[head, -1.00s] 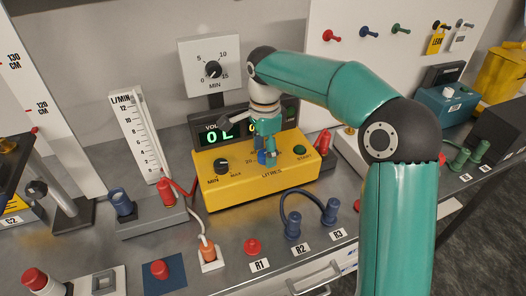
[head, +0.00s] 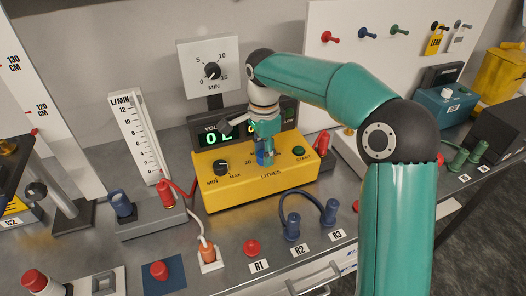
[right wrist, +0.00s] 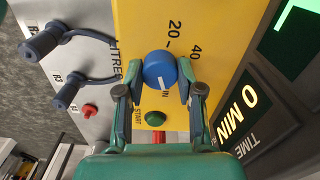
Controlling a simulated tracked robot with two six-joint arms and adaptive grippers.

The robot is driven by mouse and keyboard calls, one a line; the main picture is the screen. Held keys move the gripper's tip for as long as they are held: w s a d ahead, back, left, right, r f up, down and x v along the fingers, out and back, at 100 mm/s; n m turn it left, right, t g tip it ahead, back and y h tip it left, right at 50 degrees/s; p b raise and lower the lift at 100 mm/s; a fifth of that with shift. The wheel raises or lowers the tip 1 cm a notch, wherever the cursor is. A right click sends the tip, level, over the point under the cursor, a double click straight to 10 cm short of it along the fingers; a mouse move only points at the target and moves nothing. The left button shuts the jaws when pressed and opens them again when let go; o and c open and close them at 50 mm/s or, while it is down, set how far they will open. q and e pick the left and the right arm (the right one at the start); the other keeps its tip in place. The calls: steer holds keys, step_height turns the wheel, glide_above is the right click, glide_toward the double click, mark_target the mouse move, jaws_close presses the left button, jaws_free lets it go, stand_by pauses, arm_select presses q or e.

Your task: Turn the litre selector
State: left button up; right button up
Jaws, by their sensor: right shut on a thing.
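The litre selector is a round blue knob (right wrist: 160,66) on the yellow box (right wrist: 205,22), among printed numbers such as 20 and 40 in the right wrist view. A short white mark shows on it, on the side toward the green START button (right wrist: 155,118). My right gripper (right wrist: 159,76) has one finger on each side of the knob and is shut on it. In the head view my right gripper (head: 265,152) points down at the yellow box (head: 225,197) and hides most of the selector. My left gripper is not in view.
A black MIN/MAX knob (head: 221,167) sits left on the box. The green displays (head: 217,136) stand behind it. A blue looped hose (head: 310,198) and a red knob R1 (head: 252,247) are in front. A white dial (head: 212,70) is above.

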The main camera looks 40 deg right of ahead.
steer(key=n+p, duration=0.1)
steer(key=n, duration=0.2)
steer(key=shift+r, duration=0.15)
steer(key=n+p, duration=0.1)
steer(key=n, duration=0.3)
steer(key=shift+w, duration=0.1)
steer(key=n+p, duration=0.1)
steer(key=n, duration=0.2)
steer(key=shift+n, duration=0.4)
steer(key=n+p, duration=0.1)
steer(key=n, duration=0.2)
steer(key=shift+n, duration=0.3)
steer(key=n+p, duration=0.1)
steer(key=n, duration=0.2)
steer(key=shift+n, duration=0.3)
steer(key=n+p, duration=0.1)
steer(key=n, duration=0.2)
steer(key=shift+n, duration=0.3)
steer(key=n+p, duration=0.1)
steer(key=n, duration=0.3)
steer(key=shift+w, duration=0.1)
steer(key=shift+n, duration=1.9)
steer(key=shift+p, duration=0.3)
